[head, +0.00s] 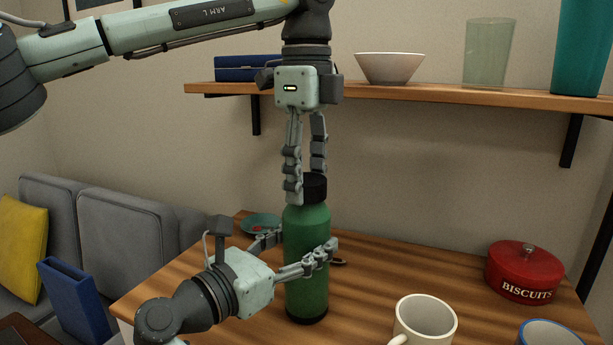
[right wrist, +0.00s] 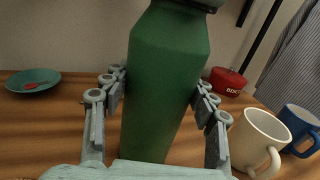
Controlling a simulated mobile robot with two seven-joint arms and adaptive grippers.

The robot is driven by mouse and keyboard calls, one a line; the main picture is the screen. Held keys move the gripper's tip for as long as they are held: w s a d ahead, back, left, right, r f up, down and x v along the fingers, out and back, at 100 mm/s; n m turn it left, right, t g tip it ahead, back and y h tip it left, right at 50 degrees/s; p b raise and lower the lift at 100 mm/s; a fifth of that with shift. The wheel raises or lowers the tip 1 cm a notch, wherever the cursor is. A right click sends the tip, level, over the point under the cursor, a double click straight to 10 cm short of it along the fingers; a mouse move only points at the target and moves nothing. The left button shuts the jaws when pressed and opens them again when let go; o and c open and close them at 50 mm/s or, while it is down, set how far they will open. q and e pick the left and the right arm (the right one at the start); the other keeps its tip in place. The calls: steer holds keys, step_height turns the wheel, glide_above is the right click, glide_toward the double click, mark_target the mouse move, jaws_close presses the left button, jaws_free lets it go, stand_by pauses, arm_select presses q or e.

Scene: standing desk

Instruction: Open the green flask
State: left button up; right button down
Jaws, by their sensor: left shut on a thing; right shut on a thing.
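The green flask (head: 306,240) stands upright on the wooden desk with its black lid (head: 315,187) on top. My left gripper (head: 309,190) comes down from above and is shut on the lid. My right gripper (head: 306,245) reaches in from the left and is shut around the middle of the flask's body. In the right wrist view the flask (right wrist: 165,85) fills the middle, between the fingers of the right gripper (right wrist: 160,95). Only the lower edge of the lid shows there, at the top.
A cream mug (head: 425,318), a blue-rimmed mug (head: 552,333) and a red biscuit tin (head: 524,270) stand on the desk right of the flask. A small green dish (head: 260,222) lies behind it. A shelf (head: 440,94) with a white bowl (head: 389,68) runs above.

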mark_target(306, 178)
arm_select(q)
steer(key=shift+n, duration=0.5)
steer(key=shift+r, duration=0.2)
steer(key=shift+r, duration=0.95)
steer(key=shift+r, duration=2)
arm_select(e)
steer(key=shift+c, duration=2.1)
jaws_free()
